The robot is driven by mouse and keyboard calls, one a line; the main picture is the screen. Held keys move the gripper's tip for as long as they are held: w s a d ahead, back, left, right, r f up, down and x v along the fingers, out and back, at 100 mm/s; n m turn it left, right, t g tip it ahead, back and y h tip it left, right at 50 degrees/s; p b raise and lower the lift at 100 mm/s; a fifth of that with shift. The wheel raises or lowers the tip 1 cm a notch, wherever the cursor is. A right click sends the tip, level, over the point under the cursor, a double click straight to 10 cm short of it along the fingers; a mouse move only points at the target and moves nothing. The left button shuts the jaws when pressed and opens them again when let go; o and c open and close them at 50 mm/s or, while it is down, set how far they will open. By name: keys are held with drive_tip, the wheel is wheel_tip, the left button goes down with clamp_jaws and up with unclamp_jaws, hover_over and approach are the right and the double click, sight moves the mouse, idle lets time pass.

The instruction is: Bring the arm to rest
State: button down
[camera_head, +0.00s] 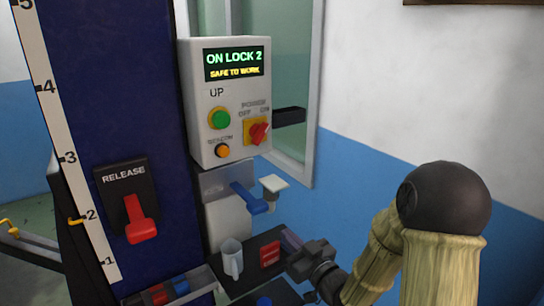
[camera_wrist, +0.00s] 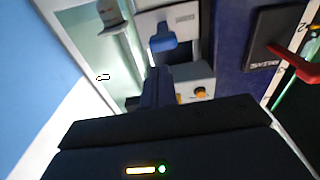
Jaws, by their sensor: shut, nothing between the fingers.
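My gripper (camera_head: 289,240) is at the lower middle of the head view, in front of the lift's post and above a dark shelf. Its fingers are together with nothing between them. In the wrist view the dark fingers (camera_wrist: 157,78) point up the picture toward the control box. My arm bends at a dark round elbow (camera_head: 444,198) on the right and comes down to the gripper from there. The gripper appears apart from the blue lever (camera_head: 249,198), though the depth between them is hard to judge.
The control box (camera_head: 228,100) reads "ON LOCK 2, SAFE TO WORK"; its red power switch (camera_head: 259,133) is beside "ON". A red release lever (camera_head: 140,219) is on the blue post (camera_head: 120,80). A blue-white wall is at right.

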drive_tip(key=s+d+f+m+g+h+p, duration=0.2)
drive_tip(key=s+d+m+g+h+p, duration=0.1)
drive_tip(key=s+d+g+h+p, duration=0.45)
drive_tip(key=s+d+r+m+g+h+p, duration=0.2)
drive_tip(key=s+g, duration=0.4)
drive_tip(key=s, duration=0.4)
drive_tip(key=shift+s+r+m, duration=0.2)
drive_tip(key=shift+r+m, duration=0.25)
drive_tip(key=shift+m, duration=0.25)
drive_tip(key=shift+h, duration=0.25)
